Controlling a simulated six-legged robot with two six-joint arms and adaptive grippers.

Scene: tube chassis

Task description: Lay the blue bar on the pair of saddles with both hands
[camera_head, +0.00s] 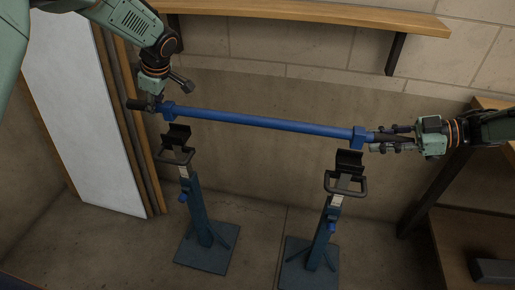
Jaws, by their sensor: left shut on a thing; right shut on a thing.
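The blue bar (262,121) spans level between my two grippers, with a blue block near each end and a dark grip at its left end. My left gripper (160,101) is shut on the bar's left end, coming from above. My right gripper (385,138) is shut on the bar's right end, coming from the right. The left saddle (176,137) and the right saddle (349,163) are dark cradles on blue stands. Each shows just below a block of the bar in the picture. I cannot tell whether the bar touches them.
A white panel (80,110) in a wooden frame stands at the left, close to my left gripper. A wooden shelf (300,12) is on the back wall. A wooden bench (465,240) stands at the lower right. The floor between the stands is clear.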

